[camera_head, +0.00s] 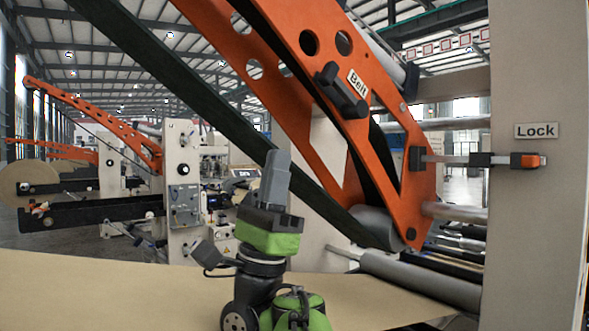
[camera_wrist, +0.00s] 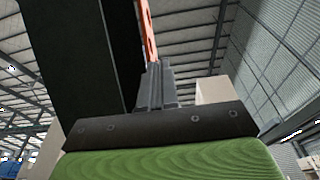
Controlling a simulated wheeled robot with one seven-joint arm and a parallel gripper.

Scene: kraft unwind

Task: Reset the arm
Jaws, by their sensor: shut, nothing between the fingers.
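My gripper (camera_head: 276,172) points upward near the middle of the head view, with its grey fingers together and nothing between them. Its green and black body shows below the fingers. In the wrist view my gripper (camera_wrist: 155,75) points up toward the roof, its fingers closed. My arm rises from the bottom of the head view, in front of the brown paper sheet (camera_head: 120,290). The fingers appear in front of the dark belt in the head view; I cannot tell how far apart they are.
The orange machine arm (camera_head: 385,170) with a "Belt" label (camera_head: 357,84) slants across the right. A latch (camera_head: 480,160) sits under the "Lock" label (camera_head: 537,130) on a pale column (camera_head: 535,230). A metal roller (camera_head: 420,280) lies low right. Other machines (camera_head: 185,190) stand behind left.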

